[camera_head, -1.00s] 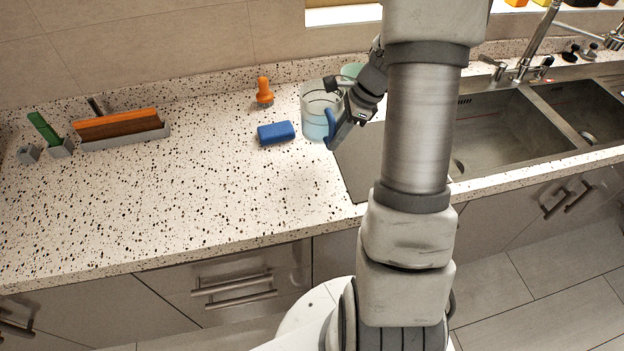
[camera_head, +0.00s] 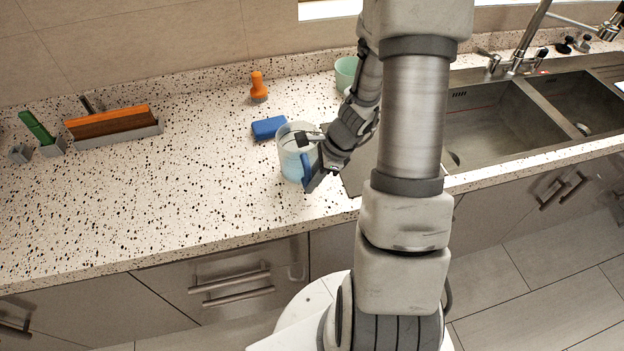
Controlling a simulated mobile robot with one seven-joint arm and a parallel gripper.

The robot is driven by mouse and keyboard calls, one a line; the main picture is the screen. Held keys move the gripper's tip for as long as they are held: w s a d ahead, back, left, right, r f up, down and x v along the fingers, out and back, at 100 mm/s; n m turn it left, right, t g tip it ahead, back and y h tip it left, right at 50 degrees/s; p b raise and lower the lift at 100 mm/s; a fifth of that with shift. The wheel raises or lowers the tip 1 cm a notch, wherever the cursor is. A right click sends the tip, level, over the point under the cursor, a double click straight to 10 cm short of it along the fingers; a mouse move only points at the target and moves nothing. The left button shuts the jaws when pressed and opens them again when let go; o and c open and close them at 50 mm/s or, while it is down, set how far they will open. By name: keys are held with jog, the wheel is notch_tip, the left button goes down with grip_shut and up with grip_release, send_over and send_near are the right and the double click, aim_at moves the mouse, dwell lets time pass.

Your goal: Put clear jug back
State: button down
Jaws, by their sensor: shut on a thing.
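The clear jug (camera_head: 291,155) is see-through with a bluish lower part and a blue handle. It appears upright over the counter, just left of the sink's drainboard. My gripper (camera_head: 308,165) is at the jug's right side, shut on it near the handle. My arm reaches down to it from the upper right. I cannot tell whether the jug's base touches the counter. The fingertips are partly hidden.
A blue sponge (camera_head: 269,127) lies just behind the jug. An orange-handled brush (camera_head: 258,88) and a green bowl (camera_head: 346,72) stand further back. A caddy (camera_head: 118,134) sits at the left. The speckled counter (camera_head: 190,195) is clear at front left; the sink (camera_head: 495,125) is at right.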

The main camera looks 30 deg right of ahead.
jog(key=c, duration=0.8)
grip_release()
jog(key=shift+o, duration=0.2)
jog(key=p+v, duration=0.1)
jog(key=v, duration=1.1)
jog(key=shift+a+r, duration=0.1)
jog(key=s+a+r+n+t+h, duration=0.1)
jog(key=s+a+r+n, duration=0.4)
jog(key=r+n, duration=0.5)
jog(key=s+a+r+n+t+h, duration=0.2)
jog(key=s+a+r+n, duration=0.4)
jog(key=r+n, duration=0.3)
jog(key=a+n+h, duration=0.1)
jog(key=n, duration=0.2)
jog(key=shift+s+a+r+t, duration=0.3)
jog(key=shift+a+r, duration=0.1)
